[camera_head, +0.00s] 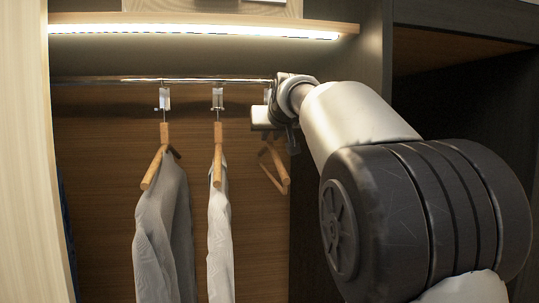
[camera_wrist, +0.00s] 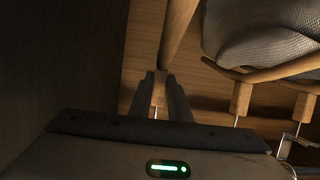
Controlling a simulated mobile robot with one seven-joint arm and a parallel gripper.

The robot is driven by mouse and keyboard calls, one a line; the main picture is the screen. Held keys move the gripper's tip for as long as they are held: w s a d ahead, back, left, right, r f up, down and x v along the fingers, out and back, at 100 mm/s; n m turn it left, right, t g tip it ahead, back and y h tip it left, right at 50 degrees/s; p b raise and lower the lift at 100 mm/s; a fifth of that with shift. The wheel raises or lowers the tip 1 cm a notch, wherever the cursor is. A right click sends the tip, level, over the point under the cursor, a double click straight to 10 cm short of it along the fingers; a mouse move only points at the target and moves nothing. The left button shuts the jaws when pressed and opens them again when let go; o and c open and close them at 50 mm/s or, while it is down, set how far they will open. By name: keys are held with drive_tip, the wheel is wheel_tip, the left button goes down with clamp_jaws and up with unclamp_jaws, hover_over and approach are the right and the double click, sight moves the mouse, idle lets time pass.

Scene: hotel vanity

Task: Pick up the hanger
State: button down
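A bare wooden hanger (camera_head: 275,168) hangs at the right end of the rail in the head view, with no garment on it. In the wrist view its wooden neck (camera_wrist: 159,88) lies between the two fingers of my gripper (camera_wrist: 160,84), with one dark finger close on each side. The gap looks filled by the neck, so my gripper appears shut on it. The hanger's wooden body runs upward in the wrist view. In the head view my gripper (camera_head: 289,138) is at the hanger's top and hides part of its neck and hook.
Two wooden hangers with light garments (camera_head: 163,225) (camera_head: 219,240) hang to the left on the metal rail (camera_head: 190,80). A lit shelf (camera_head: 200,25) is above. A dark panel (camera_wrist: 60,60) is close on the left in the wrist view.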

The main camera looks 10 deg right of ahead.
drive_tip(key=shift+r, duration=0.1)
drive_tip(key=shift+r, duration=0.5)
drive_tip(key=shift+s+r, duration=0.15)
drive_tip(key=shift+s, duration=0.05)
drive_tip(key=s+b, duration=0.5)
drive_tip(key=s, duration=1.2)
drive_tip(key=shift+s, duration=0.3)
drive_tip(key=s+b, duration=0.3)
drive_tip(key=s, duration=0.4)
idle(0.5)
drive_tip(key=shift+w, duration=0.1)
